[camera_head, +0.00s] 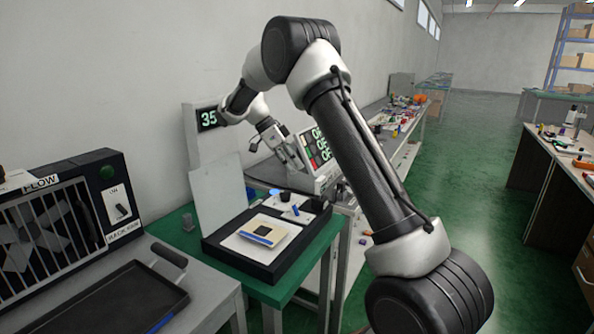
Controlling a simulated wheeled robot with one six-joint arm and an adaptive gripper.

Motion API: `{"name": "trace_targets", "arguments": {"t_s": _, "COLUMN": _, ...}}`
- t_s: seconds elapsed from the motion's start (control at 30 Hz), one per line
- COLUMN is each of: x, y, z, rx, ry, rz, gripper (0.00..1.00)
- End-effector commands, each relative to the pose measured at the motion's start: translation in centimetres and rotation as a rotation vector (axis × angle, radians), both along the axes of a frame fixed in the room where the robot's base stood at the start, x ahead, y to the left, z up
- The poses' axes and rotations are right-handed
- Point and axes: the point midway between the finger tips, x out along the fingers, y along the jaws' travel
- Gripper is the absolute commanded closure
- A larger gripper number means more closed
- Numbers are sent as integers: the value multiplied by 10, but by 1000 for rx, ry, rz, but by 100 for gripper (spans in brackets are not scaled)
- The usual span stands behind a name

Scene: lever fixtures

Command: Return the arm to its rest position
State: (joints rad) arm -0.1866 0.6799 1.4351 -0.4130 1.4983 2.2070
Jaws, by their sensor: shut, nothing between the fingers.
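My arm (355,145) rises from the lower right, bends at its elbow at the top middle and reaches back down to the left. My gripper (298,165) hangs at the arm's end, small in the picture, with its fingers shut and nothing held. It appears above and behind a black tray box on the green table, in front of a panel with several lit "OF" displays (318,146). The arm hides part of this panel. I cannot tell how far the fingers are from the panel.
The black tray box (275,272), with its pale raised lid (218,205), sits on a green table (300,291). A fan unit marked FLOW (60,225) and a dark pan (120,305) stand at left. A "35" display (208,118) is behind. Green floor (480,200) is clear at right.

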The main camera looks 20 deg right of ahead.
Motion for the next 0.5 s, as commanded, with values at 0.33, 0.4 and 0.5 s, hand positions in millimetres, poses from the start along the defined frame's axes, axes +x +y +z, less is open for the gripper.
{"name": "trace_targets", "arguments": {"t_s": 0.33, "x": 0, "y": 0, "z": 0, "rx": 0, "ry": 0, "rz": 1, "gripper": 100}}
{"name": "trace_targets", "arguments": {"t_s": 0.4, "x": 0, "y": 0, "z": 0, "rx": 7, "ry": 9, "rz": 16, "gripper": 100}}
{"name": "trace_targets", "arguments": {"t_s": 0.5, "x": 2, "y": 0, "z": -1, "rx": 45, "ry": 52, "rz": 109, "gripper": 100}}
